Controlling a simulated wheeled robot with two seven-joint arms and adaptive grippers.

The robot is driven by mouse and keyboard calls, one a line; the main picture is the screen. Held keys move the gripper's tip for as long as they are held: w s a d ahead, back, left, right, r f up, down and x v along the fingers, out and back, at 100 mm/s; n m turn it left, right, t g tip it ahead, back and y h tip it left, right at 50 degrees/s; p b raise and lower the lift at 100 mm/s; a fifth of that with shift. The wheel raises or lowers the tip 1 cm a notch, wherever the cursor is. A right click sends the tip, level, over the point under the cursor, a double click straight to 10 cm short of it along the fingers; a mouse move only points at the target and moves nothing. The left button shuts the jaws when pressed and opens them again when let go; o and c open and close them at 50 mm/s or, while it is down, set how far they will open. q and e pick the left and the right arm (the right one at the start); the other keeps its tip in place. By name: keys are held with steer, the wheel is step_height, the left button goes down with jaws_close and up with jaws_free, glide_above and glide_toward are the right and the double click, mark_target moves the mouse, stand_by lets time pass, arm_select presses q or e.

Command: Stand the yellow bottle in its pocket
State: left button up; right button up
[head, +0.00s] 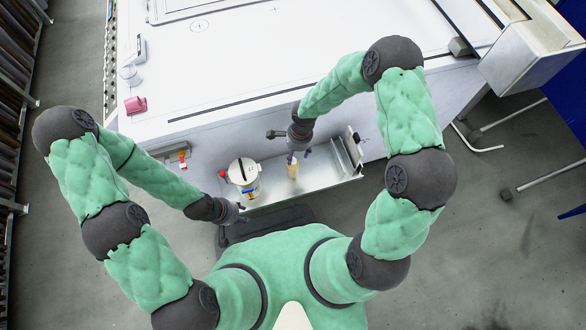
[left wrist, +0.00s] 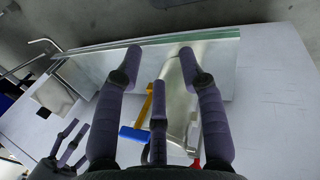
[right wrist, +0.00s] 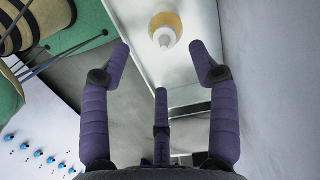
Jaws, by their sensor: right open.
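The yellow bottle (head: 293,171) stands in the pale metal tray (head: 313,182), right of a white canister. In the right wrist view, its white nozzle and yellow shoulder (right wrist: 166,27) show from above, beyond the fingertips. My right gripper (head: 299,155) is open and empty, just above and behind the bottle; the right wrist view shows its spread fingers (right wrist: 160,55) apart from it. My left gripper (head: 241,209) is at the tray's front left; its fingers are spread and empty in the left wrist view (left wrist: 162,58). I cannot make out which pocket is the bottle's.
The white canister (head: 243,172) stands at the tray's left. A blue-and-yellow tool (left wrist: 137,133) shows close to my left fingers. Upright dividers (head: 345,157) are at the tray's right end. A pink object (head: 135,105) lies on the white worktop (head: 220,75), which is largely clear.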

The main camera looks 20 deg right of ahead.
mark_target(293, 166)
steer(key=f, duration=0.2)
steer(key=f+b, duration=0.1)
steer(key=f, duration=0.1)
steer(key=a+f+b, duration=0.1)
steer(key=f, duration=0.1)
steer(key=shift+w+f, duration=0.2)
jaws_close()
